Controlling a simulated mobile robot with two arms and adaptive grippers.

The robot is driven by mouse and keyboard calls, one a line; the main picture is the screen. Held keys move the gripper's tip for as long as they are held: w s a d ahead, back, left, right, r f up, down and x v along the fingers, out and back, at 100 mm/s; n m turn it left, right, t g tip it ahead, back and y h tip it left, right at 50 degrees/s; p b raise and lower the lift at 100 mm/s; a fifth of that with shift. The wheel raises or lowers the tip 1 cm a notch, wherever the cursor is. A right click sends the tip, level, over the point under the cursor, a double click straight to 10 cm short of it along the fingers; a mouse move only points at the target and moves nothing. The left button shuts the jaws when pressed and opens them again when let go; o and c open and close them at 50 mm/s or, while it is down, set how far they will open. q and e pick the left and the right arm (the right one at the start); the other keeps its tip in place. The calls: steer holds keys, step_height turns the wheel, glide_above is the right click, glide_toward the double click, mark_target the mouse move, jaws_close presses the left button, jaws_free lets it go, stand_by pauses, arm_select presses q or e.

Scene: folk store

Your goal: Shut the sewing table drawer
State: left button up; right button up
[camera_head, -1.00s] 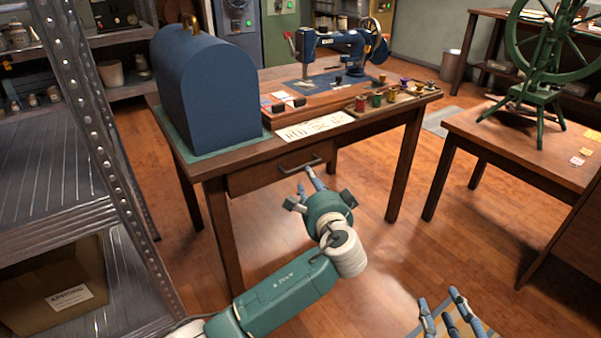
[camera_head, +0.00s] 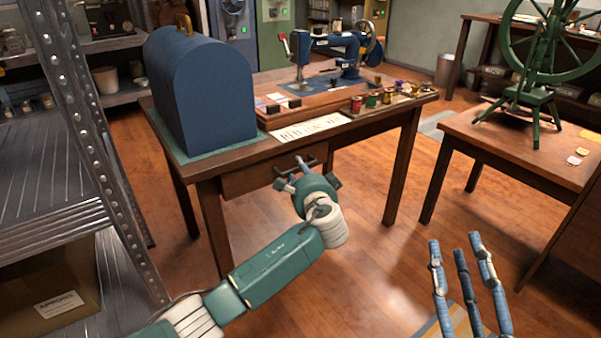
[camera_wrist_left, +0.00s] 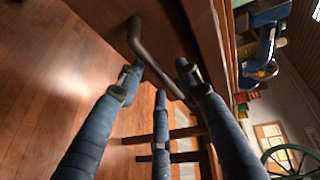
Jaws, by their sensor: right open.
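The wooden sewing table (camera_head: 390,118) stands in the middle of the head view. Its drawer (camera_head: 245,180) has a dark bar handle (camera_head: 312,163) on the front. I cannot tell exactly how far the drawer front stands out from the table. My left gripper (camera_head: 289,171) is at the handle, in front of the drawer. In the left wrist view, the handle (camera_wrist_left: 155,60) runs between the spread blue fingers of the left gripper (camera_wrist_left: 158,75); contact is unclear. My right gripper (camera_head: 463,245) is open and empty at the lower right, away from the table.
On the table are a blue domed case (camera_head: 205,90), a blue sewing machine (camera_head: 340,45) and several thread spools. A metal shelf (camera_head: 85,110) stands close on the left. A table with a green spinning wheel (camera_head: 535,95) is at right. Floor before the drawer is clear.

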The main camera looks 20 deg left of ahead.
mark_target(293, 165)
arm_select(q)
steer(key=shift+c, duration=0.3)
jaws_close()
steer(key=w+a, duration=0.2)
steer(key=a, duration=0.1)
steer(key=shift+w, duration=0.15)
steer(key=shift+r, duration=0.15)
steer(key=shift+c, duration=1.3)
jaws_free()
steer(key=shift+a, duration=0.1)
steer(key=o, duration=0.3)
steer(key=shift+w, duration=0.1)
